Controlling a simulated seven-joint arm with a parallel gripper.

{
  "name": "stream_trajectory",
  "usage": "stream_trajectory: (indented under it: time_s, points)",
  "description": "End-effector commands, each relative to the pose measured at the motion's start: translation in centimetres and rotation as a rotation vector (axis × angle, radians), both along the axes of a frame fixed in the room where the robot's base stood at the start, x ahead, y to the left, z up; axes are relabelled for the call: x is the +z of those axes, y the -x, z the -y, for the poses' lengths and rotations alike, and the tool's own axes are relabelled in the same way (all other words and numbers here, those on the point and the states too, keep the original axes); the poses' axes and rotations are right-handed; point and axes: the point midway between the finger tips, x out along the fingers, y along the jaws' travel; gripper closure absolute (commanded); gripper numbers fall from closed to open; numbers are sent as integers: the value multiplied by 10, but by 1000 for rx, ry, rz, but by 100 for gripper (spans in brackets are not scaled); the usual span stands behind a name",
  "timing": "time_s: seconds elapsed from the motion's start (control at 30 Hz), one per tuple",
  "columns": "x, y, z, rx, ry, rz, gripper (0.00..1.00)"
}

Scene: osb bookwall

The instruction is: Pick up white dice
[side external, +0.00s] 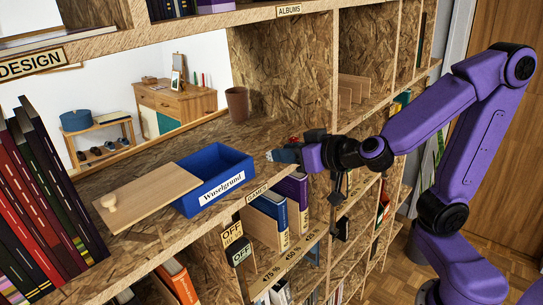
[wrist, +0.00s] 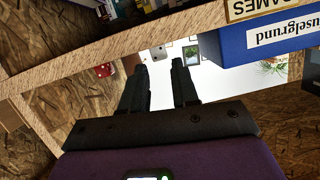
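A small white shape with dark marks, which looks like the white dice (wrist: 158,53), shows just beyond and between my fingertips in the wrist view. In the side view a small pale spot (side external: 269,156) shows at the fingertips and may be the same dice. My gripper (wrist: 159,66) is open, with a clear gap between its two dark fingers. In the side view my gripper (side external: 277,155) reaches in level over the middle shelf, right of the blue box. I cannot tell whether the fingers touch the dice.
A red dice (wrist: 105,70) lies beside the fingers; it also shows behind my gripper in the side view (side external: 293,140). The blue box (side external: 213,172) labelled Wuselgrund stands left, with a wooden lid (side external: 150,195) beside it. A brown cup (side external: 237,104) stands behind. Upright panel (side external: 320,105) is close.

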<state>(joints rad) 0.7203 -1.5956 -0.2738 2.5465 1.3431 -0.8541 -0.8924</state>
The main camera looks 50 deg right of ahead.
Motion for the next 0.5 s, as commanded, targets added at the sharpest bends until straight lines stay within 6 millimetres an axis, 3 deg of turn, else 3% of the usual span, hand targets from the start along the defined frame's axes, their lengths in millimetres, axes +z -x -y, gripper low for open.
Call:
stream_trajectory:
  time_s: [0.2, 0.5]
  points:
    - [-7, -22, 0, -2, 2, -3, 71]
    - [-9, -29, 0, 0, -1, -1, 71]
